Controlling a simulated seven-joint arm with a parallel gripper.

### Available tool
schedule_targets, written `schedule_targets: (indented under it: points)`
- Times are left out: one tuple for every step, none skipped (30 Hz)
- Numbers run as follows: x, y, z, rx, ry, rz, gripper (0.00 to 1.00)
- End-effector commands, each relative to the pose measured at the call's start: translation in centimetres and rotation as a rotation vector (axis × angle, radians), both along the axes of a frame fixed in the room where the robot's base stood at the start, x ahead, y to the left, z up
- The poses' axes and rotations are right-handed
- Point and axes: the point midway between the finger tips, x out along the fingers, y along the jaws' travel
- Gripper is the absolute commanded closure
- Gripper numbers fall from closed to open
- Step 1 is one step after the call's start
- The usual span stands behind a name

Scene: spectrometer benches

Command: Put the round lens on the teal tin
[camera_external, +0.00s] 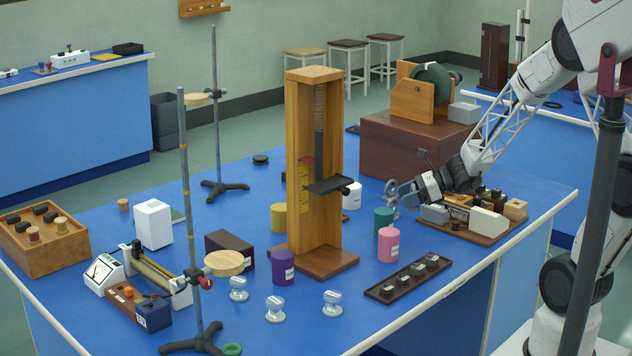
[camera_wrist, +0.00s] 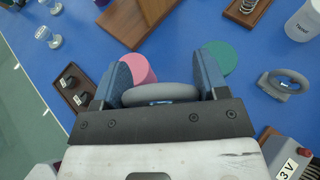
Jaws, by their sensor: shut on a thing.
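My gripper (camera_external: 411,197) is shut on a grey rounded piece, seen in the wrist view between the two blue finger pads (camera_wrist: 165,75). The teal tin (camera_external: 383,218) stands upright on the blue bench, just left of my gripper. In the wrist view the tin (camera_wrist: 226,60) lies beyond the right finger, which partly hides it. No contact shows between lens and tin.
The pink tin (camera_external: 388,246) stands close in front of the teal one. Another grey ring piece (camera_external: 393,188) stands behind it, also in the wrist view (camera_wrist: 287,80). A crowded wooden board (camera_external: 470,228) is right.

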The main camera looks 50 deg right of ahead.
Motion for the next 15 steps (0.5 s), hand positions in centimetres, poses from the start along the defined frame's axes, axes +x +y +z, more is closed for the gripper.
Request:
schedule_targets:
  points:
    - [0.9,0.0,-0.1,0.0,0.0,0.001,0.61]
    - [1.4,0.0,-0.1,0.0,0.0,0.001,0.61]
    - [2.1,-0.1,-0.2,0.0,0.0,0.001,0.61]
    - [2.5,-0.1,-0.3,0.0,0.001,0.001,0.61]
    - [3.0,-0.1,-0.3,0.0,0.0,0.001,0.61]
    - [3.7,-0.2,-0.4,0.0,0.0,0.001,0.61]
    - [4.2,-0.2,-0.4,0.0,0.0,0.001,0.61]
    - [4.7,-0.3,-0.5,0.001,0.001,0.001,0.61]
    - [5.3,-0.3,-0.5,0.001,0.001,0.0,0.61]
    - [5.8,-0.3,-0.6,0.001,0.001,0.0,0.61]
    - [6.2,-0.4,-0.6,0.001,0.001,0.0,0.61]
    - [6.9,-0.4,-0.7,0.001,0.001,0.0,0.61]
    - [7.3,-0.4,-0.8,0.002,0.002,0.0,0.61]
    - [7.7,-0.4,-0.8,0.001,0.001,0.001,0.61]
    - [8.2,-0.5,-0.8,0.001,-0.001,0.0,0.61]
